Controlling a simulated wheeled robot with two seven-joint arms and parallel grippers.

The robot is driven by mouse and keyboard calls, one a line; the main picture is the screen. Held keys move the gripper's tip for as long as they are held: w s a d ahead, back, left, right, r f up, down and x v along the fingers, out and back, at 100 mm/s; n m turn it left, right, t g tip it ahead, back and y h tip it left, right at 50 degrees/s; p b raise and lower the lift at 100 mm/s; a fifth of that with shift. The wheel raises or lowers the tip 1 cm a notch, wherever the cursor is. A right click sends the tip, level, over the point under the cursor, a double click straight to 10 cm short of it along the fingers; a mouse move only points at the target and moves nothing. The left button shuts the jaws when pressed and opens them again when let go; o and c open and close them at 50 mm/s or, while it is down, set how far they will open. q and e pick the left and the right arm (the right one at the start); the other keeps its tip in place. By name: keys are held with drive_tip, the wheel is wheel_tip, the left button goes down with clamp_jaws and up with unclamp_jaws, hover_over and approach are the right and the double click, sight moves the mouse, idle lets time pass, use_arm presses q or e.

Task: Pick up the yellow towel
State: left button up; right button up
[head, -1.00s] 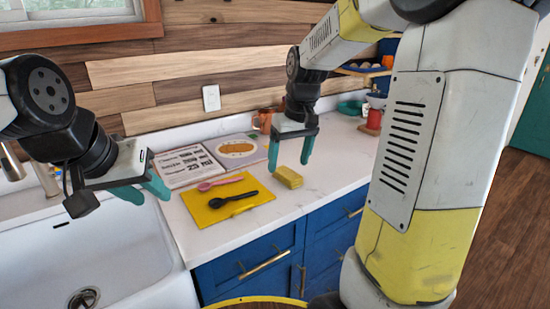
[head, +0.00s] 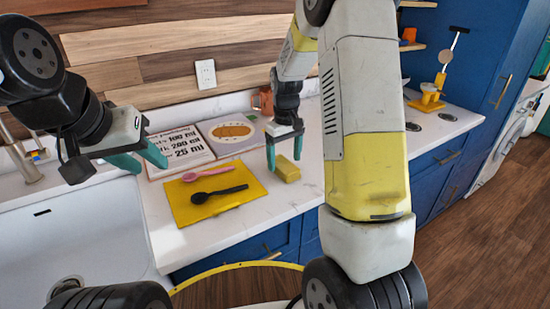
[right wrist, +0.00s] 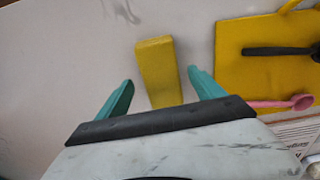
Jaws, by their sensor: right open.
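The yellow towel is a small, thick folded block (head: 287,171) on the white counter, right of the flat yellow mat. My right gripper (head: 284,157) is open and empty above or just behind the towel in the head view. In the right wrist view the towel (right wrist: 156,68) lies between the two teal fingers of the right gripper (right wrist: 161,79), with a gap on each side; I cannot tell the remaining height. My left gripper (head: 137,160) is open and empty over the sink side, away from the towel.
A yellow mat (head: 180,212) holds a black spoon (head: 220,193). A printed board (head: 180,146), a picture board with an oval plate (head: 232,135) and a copper mug (head: 263,102) stand behind. Counter right of the mat is fairly clear.

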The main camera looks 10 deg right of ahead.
drive_tip(key=shift+a+f, duration=0.1)
drive_tip(key=shift+f, duration=0.75)
drive_tip(key=c, duration=1.5)
drive_tip(key=shift+r, duration=0.1)
drive_tip(key=shift+r, duration=0.45)
drive_tip(key=r, duration=0.2)
drive_tip(key=shift+s+a+r, duration=0.2)
drive_tip(key=shift+s+r, duration=0.15)
drive_tip(key=s+a, duration=0.2)
drive_tip(key=s, duration=0.2)
drive_tip(key=s+a+r, duration=0.1)
drive_tip(key=s+a, duration=0.1)
drive_tip(key=s, duration=0.3)
drive_tip(key=s+a, duration=0.2)
drive_tip(key=s, duration=0.3)
drive_tip(key=shift+a+r, duration=0.15)
drive_tip(key=shift+a, duration=0.05)
